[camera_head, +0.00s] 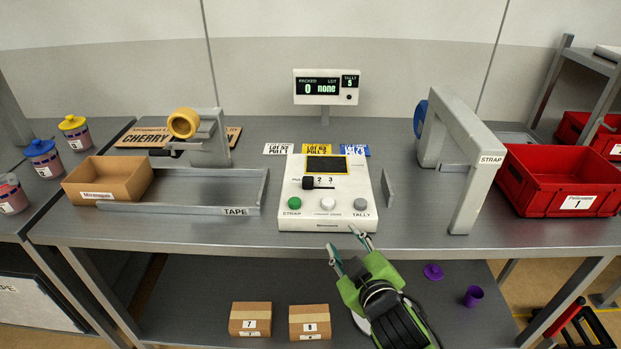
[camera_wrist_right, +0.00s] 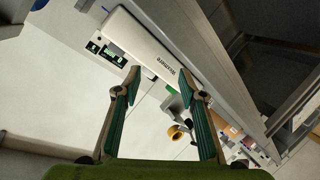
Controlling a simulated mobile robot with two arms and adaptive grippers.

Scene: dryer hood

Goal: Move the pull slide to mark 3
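The white console (camera_head: 327,215) stands mid-bench with a black slide knob (camera_head: 308,183) on its face. The knob is at the left end of its track; the marks 2 and 3 show to its right, and any mark behind it is hidden. My green right gripper (camera_head: 343,240) is open and empty, with its fingertips by the console's front edge, below and right of the knob and apart from it. In the right wrist view the open fingers (camera_wrist_right: 160,85) have nothing between them, and the white console (camera_wrist_right: 150,48) shows beyond. My left gripper is not in view.
Green, white and grey buttons (camera_head: 327,203) line the console's front. A tape dispenser (camera_head: 206,140) and an open carton (camera_head: 110,178) stand left. A grey strap arch (camera_head: 468,150) and a red crate (camera_head: 558,182) stand right. A display (camera_head: 326,87) is behind.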

